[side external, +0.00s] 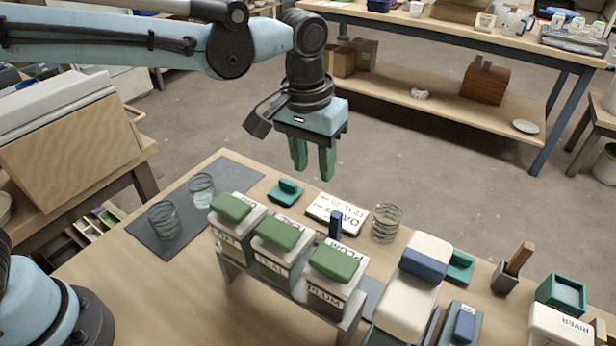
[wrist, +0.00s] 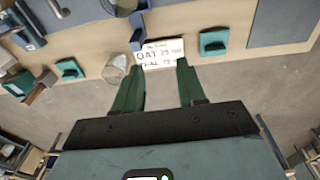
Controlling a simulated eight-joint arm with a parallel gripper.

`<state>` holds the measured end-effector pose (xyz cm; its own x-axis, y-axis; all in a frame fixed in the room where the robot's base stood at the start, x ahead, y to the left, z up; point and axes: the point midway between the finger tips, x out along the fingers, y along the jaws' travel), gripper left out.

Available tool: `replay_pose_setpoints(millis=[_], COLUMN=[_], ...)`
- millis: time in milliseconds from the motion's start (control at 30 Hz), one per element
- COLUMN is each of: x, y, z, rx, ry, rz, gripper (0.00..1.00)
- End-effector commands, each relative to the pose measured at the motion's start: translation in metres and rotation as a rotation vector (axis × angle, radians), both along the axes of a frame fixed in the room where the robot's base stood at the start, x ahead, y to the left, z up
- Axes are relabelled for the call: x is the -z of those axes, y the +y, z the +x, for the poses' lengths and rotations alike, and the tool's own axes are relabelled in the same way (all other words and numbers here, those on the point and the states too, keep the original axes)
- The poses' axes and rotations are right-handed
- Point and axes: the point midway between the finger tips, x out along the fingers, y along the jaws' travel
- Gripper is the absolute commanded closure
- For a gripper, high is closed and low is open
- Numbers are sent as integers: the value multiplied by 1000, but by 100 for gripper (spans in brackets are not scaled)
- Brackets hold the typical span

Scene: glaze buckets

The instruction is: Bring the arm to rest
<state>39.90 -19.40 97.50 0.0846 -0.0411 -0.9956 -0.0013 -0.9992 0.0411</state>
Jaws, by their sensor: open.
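My gripper (side external: 313,172) hangs pointing down in the side external view, its two green fingers apart with nothing between them. It is above and beyond the table's far edge, clear of everything on it. In the wrist view my gripper (wrist: 160,72) also shows open and empty, with a white card (wrist: 160,52) reading OAT and a second line seen past the fingertips. The same card (side external: 337,214) lies on the table. My arm is raised and bent at the elbow.
Three labelled buckets with green lids (side external: 277,233) stand on a rack at the table's front. Glass jars (side external: 386,223) stand beside the card and on a dark mat (side external: 150,235). A white and blue container (side external: 412,285) is at right. Open floor (side external: 420,160) lies behind the table.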

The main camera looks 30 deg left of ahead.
Motion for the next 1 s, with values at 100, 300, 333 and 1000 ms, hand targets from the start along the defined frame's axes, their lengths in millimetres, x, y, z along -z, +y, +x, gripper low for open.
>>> replay_pose_setpoints(millis=[100,300,333,1000], x=[-13,-24,-25,5], y=[36,87,94,193], z=[-10,-32,-35,-109], rx=[-7,-8,-8,-13], ry=[-68,-189,-208,-531], rz=[-22,-39,-40,37], gripper=[60,60,60,60])
